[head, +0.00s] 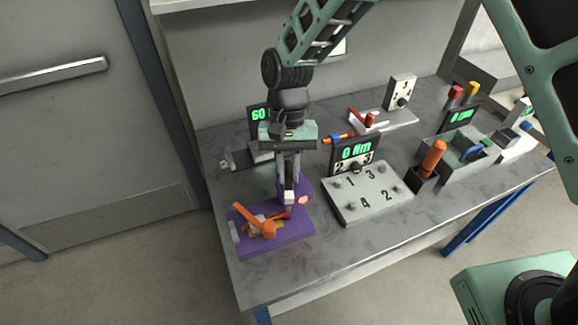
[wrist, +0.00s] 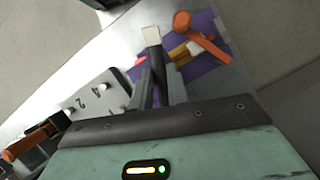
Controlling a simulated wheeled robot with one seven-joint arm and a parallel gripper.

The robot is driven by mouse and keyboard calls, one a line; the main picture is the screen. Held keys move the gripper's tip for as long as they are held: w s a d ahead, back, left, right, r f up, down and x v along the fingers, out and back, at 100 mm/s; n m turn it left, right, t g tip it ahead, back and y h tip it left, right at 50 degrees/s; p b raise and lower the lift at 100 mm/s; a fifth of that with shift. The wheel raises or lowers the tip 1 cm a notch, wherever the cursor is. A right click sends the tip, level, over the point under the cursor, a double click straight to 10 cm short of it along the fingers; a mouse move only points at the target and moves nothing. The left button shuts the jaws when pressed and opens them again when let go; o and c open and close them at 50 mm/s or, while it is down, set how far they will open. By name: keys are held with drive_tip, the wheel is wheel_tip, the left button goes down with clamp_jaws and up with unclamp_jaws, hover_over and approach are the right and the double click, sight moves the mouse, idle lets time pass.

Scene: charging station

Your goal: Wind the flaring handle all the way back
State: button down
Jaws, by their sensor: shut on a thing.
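A purple base (head: 298,235) sits at the table's front left corner and carries the flaring tool, with an orange lever (head: 252,218) and a yellow part (head: 278,216). In the wrist view the orange lever (wrist: 205,38) and yellow part (wrist: 180,52) lie just beyond the fingers. My gripper (head: 289,198) points down over the base's back right part, its fingers close together.
A grey numbered board (head: 368,208) with pegs stands close to the right, with a "0 Nm" display (head: 355,154) behind it. An orange-handled tool (head: 433,158) stands farther right. A "60" display (head: 259,118) is behind my gripper. The table front is bare.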

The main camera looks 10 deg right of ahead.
drive_tip(key=shift+n+h, duration=0.4)
drive_tip(key=shift+n, duration=0.5)
drive_tip(key=shift+a, duration=0.1)
drive_tip(key=c, duration=1.4)
unclamp_jaws()
drive_tip(key=shift+o, duration=0.2)
drive_tip(key=shift+w+r, duration=0.1)
drive_tip(key=b+v, duration=0.2)
drive_tip(key=v, duration=1.5)
drive_tip(key=shift+r+b, duration=0.2)
drive_tip(key=shift+b, duration=0.2)
